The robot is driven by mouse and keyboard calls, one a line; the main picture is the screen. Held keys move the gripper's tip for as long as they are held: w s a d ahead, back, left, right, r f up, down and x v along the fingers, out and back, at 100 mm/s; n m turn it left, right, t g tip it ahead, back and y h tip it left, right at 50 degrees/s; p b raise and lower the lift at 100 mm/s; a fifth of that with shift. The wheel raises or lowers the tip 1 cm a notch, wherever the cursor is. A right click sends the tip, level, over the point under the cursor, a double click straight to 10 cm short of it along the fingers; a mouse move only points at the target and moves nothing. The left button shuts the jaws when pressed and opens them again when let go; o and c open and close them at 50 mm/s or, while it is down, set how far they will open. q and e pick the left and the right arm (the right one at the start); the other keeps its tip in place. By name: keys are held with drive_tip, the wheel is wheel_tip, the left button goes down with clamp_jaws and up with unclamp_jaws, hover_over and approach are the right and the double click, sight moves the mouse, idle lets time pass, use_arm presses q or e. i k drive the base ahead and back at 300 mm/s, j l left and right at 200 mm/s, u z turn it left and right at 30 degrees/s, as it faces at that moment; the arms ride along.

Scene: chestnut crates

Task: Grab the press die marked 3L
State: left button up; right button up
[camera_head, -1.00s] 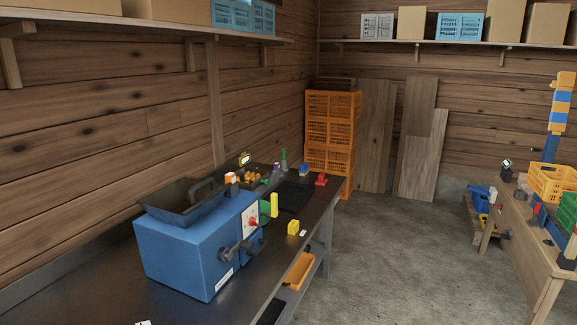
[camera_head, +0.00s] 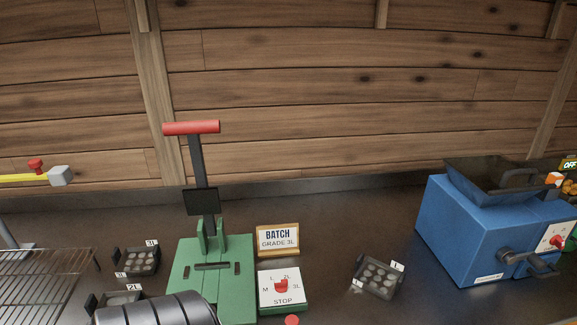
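The press die marked 3L (camera_head: 142,262) is a small dark tray-like block with round cavities and white tags. It lies on the dark bench, left of the green press (camera_head: 186,285). A similar die marked 2L (camera_head: 106,299) is nearer and partly hidden. Another die (camera_head: 376,278), whose tag looks like L, lies right of the press. The press has an upright lever with a red handle (camera_head: 191,128). Neither of my grippers shows in the head view.
A sign reading BATCH GRADE 3L (camera_head: 278,239) stands behind a dial box (camera_head: 282,290) with a red knob. A blue machine (camera_head: 470,232) stands at right. A wire rack (camera_head: 40,285) is at left. A dark ribbed rounded shape at the bottom edge covers part of the bench.

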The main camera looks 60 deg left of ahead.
sight(138, 261)
drive_tip(key=u, duration=1.85)
